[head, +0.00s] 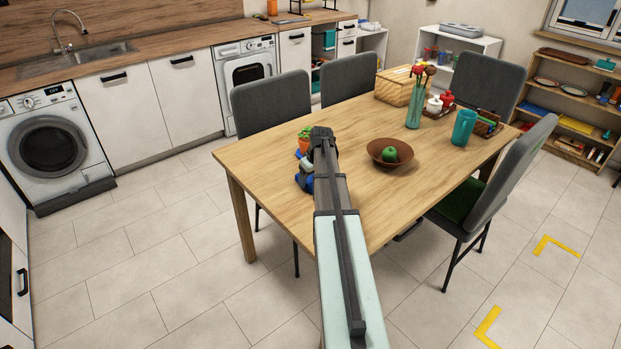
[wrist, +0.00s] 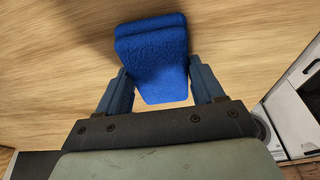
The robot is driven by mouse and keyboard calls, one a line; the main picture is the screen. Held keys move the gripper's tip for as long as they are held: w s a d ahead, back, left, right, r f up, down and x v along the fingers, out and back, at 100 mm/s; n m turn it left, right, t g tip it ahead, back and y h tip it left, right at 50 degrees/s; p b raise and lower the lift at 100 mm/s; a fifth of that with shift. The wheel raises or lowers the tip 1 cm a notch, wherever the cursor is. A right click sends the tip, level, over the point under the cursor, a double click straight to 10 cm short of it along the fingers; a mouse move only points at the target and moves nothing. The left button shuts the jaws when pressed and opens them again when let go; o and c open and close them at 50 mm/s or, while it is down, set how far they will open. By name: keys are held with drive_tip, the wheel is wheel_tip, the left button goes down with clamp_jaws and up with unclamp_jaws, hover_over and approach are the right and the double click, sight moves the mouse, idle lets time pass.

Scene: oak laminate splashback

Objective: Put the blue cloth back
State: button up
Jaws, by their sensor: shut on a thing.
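The blue cloth (wrist: 152,55) is a folded, fuzzy piece that shows clearly in the wrist view, over the wooden table top. My gripper (wrist: 160,85) is shut on it, with one finger on each side of its near part. In the head view my gripper (head: 305,180) is at the left part of the wooden table (head: 350,195), and my arm hides most of it. Only a small bit of blue shows there beside the arm. I cannot tell whether the cloth touches the table.
A brown bowl (head: 376,150) with a green apple (head: 390,154) is to the right. A teal vase (head: 413,112), a teal cup (head: 464,128) and a wicker box (head: 398,90) stand farther off. Grey chairs (head: 272,104) surround the table.

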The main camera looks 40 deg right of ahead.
drive_tip(key=shift+f, duration=0.1)
drive_tip(key=o, duration=1)
drive_tip(key=v, duration=1.2)
drive_tip(key=shift+w, duration=0.1)
